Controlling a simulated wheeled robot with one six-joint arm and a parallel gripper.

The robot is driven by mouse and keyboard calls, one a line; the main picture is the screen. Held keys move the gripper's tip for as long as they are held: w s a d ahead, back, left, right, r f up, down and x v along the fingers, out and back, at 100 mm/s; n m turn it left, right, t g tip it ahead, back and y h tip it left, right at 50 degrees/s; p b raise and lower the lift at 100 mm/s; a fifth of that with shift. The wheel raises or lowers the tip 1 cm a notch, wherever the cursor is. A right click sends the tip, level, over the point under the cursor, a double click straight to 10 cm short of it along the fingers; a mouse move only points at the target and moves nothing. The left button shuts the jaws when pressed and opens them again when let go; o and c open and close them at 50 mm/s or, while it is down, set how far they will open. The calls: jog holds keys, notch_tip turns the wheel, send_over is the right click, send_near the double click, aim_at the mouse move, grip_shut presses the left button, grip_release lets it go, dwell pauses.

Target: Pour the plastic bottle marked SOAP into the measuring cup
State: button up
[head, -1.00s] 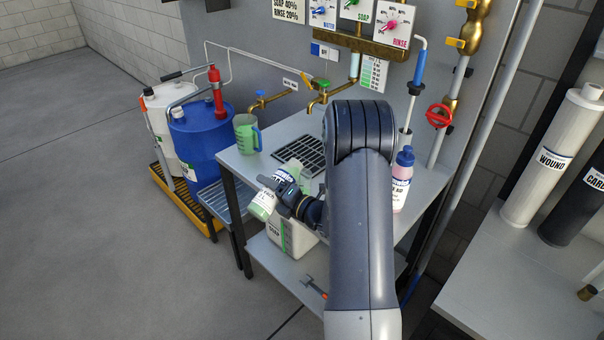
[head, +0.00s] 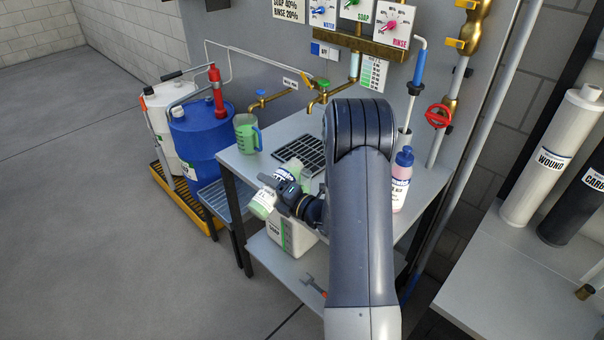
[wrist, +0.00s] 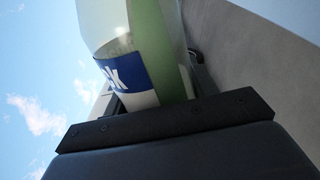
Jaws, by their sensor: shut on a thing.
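My gripper (head: 286,190) is shut around a translucent bottle (head: 262,205) with green contents and a white and blue label. The bottle is steeply tilted, in front of the bench's front edge. The wrist view shows the bottle (wrist: 155,45) between the jaws, with only part of its label visible; I cannot read the full marking.
A drain grate (head: 308,154) lies in the bench top (head: 238,166), below brass taps (head: 318,98). A pink bottle (head: 401,182) stands at the right. Blue (head: 196,142) and white drums stand left. A white jug (head: 292,238) and a wrench (head: 314,286) are on the lower shelf.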

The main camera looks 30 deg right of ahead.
jog(key=shift+r, duration=0.1)
notch_tip(320, 180, down, 3)
jog(key=n+b, duration=0.2)
jog(key=b, duration=0.2)
jog(key=shift+w+d+b, duration=0.1)
jog(key=shift+b, duration=0.3)
jog(key=shift+d+f+n+b, duration=0.2)
jog(key=shift+f+n+b, duration=0.1)
jog(key=shift+n+b, duration=0.3)
jog(key=shift+w+r+b, duration=0.1)
jog(key=shift+b, duration=0.2)
jog(key=shift+d+r+n, duration=0.1)
jog(key=shift+r+n, duration=0.1)
jog(key=shift+n, duration=0.2)
jog(key=shift+w+d+r+n+b, duration=0.15)
jog(key=shift+d+r+n+b, duration=0.1)
jog(key=shift+n+b, duration=0.45)
jog(key=shift+w+d+r+n+b, duration=0.1)
jog(key=shift+d+n+b, duration=0.1)
jog(key=shift+n+b, duration=0.5)
jog(key=n+b, duration=0.2)
jog(key=b, duration=0.1)
jog(key=n+b, duration=0.2)
jog(key=shift+s+a+r, duration=0.1)
jog(key=shift+a+r, duration=0.1)
jog(key=shift+a, duration=0.05)
jog(key=n+b, duration=0.3)
jog(key=b, duration=0.1)
jog(key=shift+f+b, duration=0.1)
jog(key=shift+b, duration=0.3)
